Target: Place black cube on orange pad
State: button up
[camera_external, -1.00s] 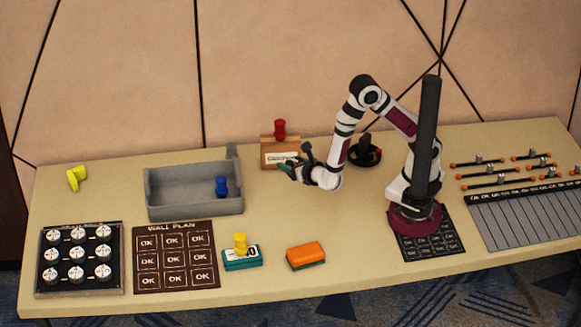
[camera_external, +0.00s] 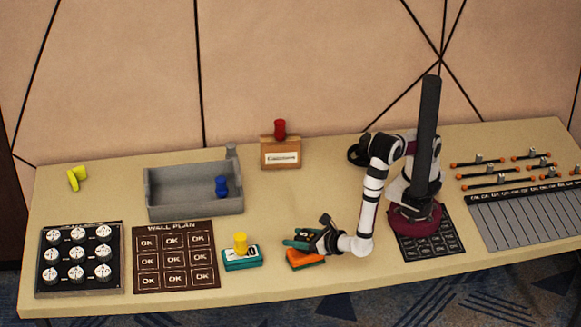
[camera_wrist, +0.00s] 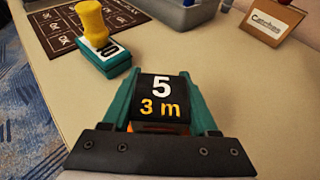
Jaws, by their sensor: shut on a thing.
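My gripper (camera_external: 298,242) is low over the orange pad (camera_external: 306,261) near the table's front edge. In the wrist view its teal fingers (camera_wrist: 158,90) are shut on the black cube (camera_wrist: 161,97), one on each side. The cube is marked with a white "5" and a yellow "3 m". A strip of orange (camera_wrist: 158,128) shows just below the cube, between the fingers. In the external view the fingers largely hide the cube and part of the pad. I cannot tell whether the cube touches the pad.
A teal block with a yellow peg (camera_external: 241,251) stands just left of the pad. Further left are a "Wall Plan" board (camera_external: 176,227) and a dial panel (camera_external: 80,291). A grey tray (camera_external: 195,208) and a card stand with a red peg (camera_external: 281,153) are behind. Mid-table is clear.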

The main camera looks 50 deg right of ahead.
jog(key=shift+f, duration=0.45)
jog(key=shift+f, duration=0.2)
jog(key=o, duration=1.4)
